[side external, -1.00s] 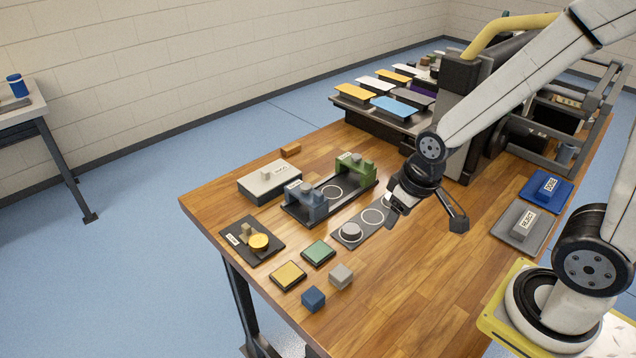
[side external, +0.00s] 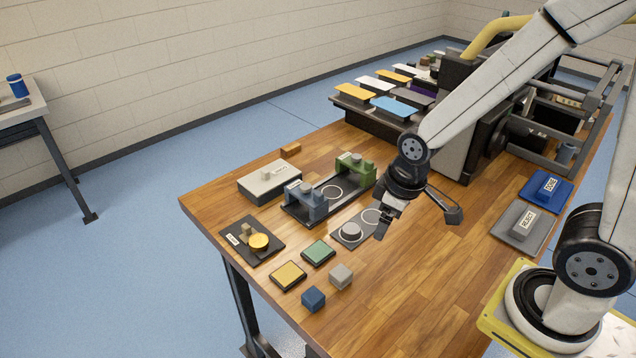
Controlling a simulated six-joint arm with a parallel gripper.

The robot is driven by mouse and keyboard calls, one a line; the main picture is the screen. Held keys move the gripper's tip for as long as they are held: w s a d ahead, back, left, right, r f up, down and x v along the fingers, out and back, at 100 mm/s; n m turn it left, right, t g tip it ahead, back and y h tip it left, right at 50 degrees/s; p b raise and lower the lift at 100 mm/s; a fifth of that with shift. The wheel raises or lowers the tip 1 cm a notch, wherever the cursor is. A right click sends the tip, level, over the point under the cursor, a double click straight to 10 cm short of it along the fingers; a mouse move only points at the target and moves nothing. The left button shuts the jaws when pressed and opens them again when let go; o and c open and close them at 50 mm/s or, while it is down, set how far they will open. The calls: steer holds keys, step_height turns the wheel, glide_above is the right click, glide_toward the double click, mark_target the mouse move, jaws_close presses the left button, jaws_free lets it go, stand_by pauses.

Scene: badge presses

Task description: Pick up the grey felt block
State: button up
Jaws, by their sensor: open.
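The grey felt block (side external: 341,275) is a small light grey cube on the wooden table, near its front edge. It stands to the right of a blue cube (side external: 313,298), with a small gap between them. My gripper (side external: 418,222) is open and empty, its two fingers spread wide. It is above the table, up and to the right of the grey block and clear of it. Nothing hides the block.
A green pad (side external: 318,253) and a yellow pad (side external: 288,275) lie just behind the cubes. A grey plate (side external: 346,238) with a round disc is near my left finger. Blue and green presses (side external: 307,203) stand behind. Bare wood lies right of the block.

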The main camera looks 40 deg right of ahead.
mark_target(341, 272)
steer(key=w+a+f+n, duration=0.1)
steer(key=a+n, duration=0.1)
steer(key=n, duration=0.2)
steer(key=w+a+f+n+g, duration=0.1)
steer(key=a+n, duration=0.2)
steer(key=n, duration=0.1)
steer(key=w+a+f+n+g, duration=0.1)
steer(key=a+n, duration=0.2)
steer(key=n, duration=0.2)
steer(key=shift+w+f, duration=0.1)
steer(key=shift+a+f+n, duration=0.25)
steer(key=shift+a+n, duration=0.25)
steer(key=shift+n, duration=0.3)
steer(key=shift+f, duration=1.3)
steer(key=shift+f, duration=0.15)
steer(key=shift+d+f, duration=0.15)
steer(key=shift+f, duration=2.3)
jaws_close()
